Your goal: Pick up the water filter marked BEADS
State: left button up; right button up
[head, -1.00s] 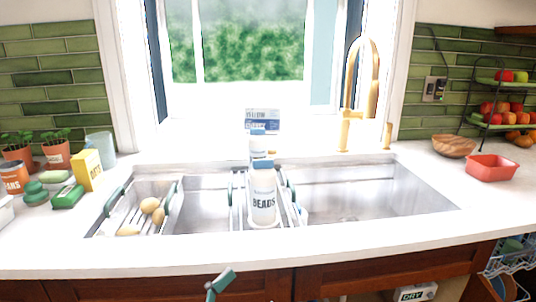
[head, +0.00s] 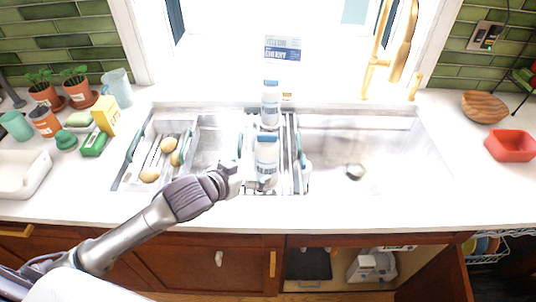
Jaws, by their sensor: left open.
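The BEADS water filter (head: 267,153) is a white bottle with a blue cap. It stands upright on the rack across the middle of the sink, and its lettering is hard to read now. My left gripper (head: 250,170) reaches in from the lower left. It is open, just left of and in front of the lower part of the bottle. I cannot tell whether a finger touches the bottle. My right gripper is not in view.
A second white bottle with a blue cap (head: 270,104) stands right behind. A colander with potatoes (head: 159,152) fills the sink's left part. A gold faucet (head: 392,50) rises behind the right basin, which is mostly clear. A red bowl (head: 511,145) sits on the right counter.

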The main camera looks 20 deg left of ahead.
aim_at(261, 165)
pick_arm(q)
jog(key=x, duration=0.5)
jog(key=shift+w+d+f, duration=0.15)
jog(key=shift+w, duration=0.1)
jog(key=shift+w+f+p, duration=0.1)
jog(key=shift+w+p, duration=0.05)
jog(key=shift+p, duration=0.2)
jog(key=x, duration=0.2)
jog(key=p+x, duration=0.1)
jog(key=x, duration=0.1)
jog(key=shift+a+f, duration=0.2)
jog(key=shift+f, duration=0.25)
jog(key=shift+r, duration=0.1)
jog(key=shift+c, duration=1.1)
jog(key=c, duration=1.4)
jog(key=shift+c, duration=0.2)
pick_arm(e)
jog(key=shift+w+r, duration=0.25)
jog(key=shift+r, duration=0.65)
pick_arm(q)
jog(key=shift+r, duration=0.15)
